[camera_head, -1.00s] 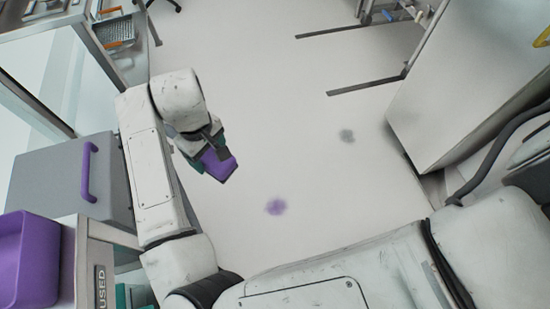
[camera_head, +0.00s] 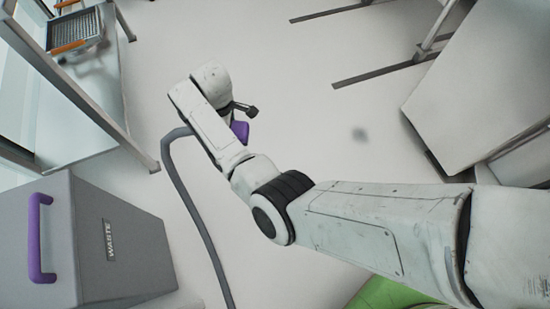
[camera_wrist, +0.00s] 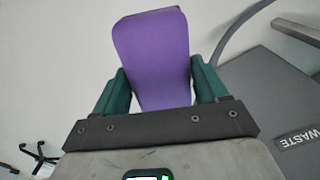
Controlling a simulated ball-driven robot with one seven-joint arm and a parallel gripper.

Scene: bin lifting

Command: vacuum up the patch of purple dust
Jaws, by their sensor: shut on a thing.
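My gripper (camera_head: 236,114) is at the end of my arm, low over the floor in the head view. In the wrist view its two green fingers (camera_wrist: 158,75) are shut on a purple vacuum nozzle (camera_wrist: 152,52), one finger on each side. In the head view only a small part of the nozzle (camera_head: 240,130) shows beside my wrist. A grey hose (camera_head: 186,190) runs from near my wrist down the floor. No purple dust shows in either view now; my arm may hide it.
A grey WASTE bin (camera_head: 130,235) with a purple handle (camera_head: 36,240) stands at lower left. A metal-framed table (camera_head: 85,95) is at upper left and a grey cabinet (camera_head: 480,90) at right.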

